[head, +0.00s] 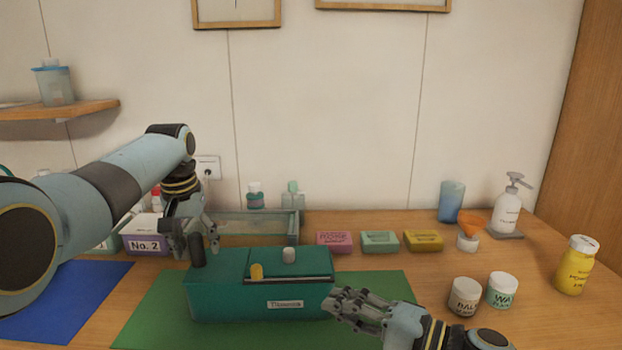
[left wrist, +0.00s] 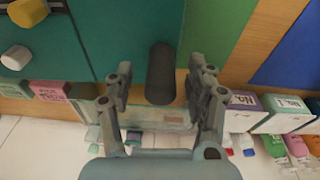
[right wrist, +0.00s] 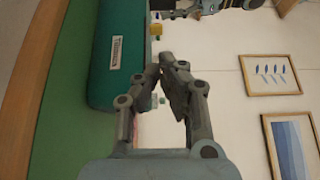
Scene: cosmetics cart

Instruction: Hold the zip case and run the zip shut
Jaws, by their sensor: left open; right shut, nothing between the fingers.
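The teal zip case (head: 235,300) lies on a green mat, with a label on its front and a dark slot along its top. A yellow knob (head: 256,271) sits at the slot's left part, and a pale grey knob (head: 288,255) stands behind the slot. A dark upright post (head: 198,256) rises at the case's left end. My left gripper (head: 195,240) is open above that end; in the left wrist view the post (left wrist: 160,75) shows between its fingers, not gripped. My right gripper (head: 338,300) is shut and empty beside the case's right end; whether it touches is unclear.
A glass-sided tray (head: 250,228) stands behind the case. Pink, mint and yellow boxes (head: 423,241) line the back. Two jars (head: 465,296) and a yellow bottle (head: 577,268) stand right. The green mat (head: 150,325) is bare in front.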

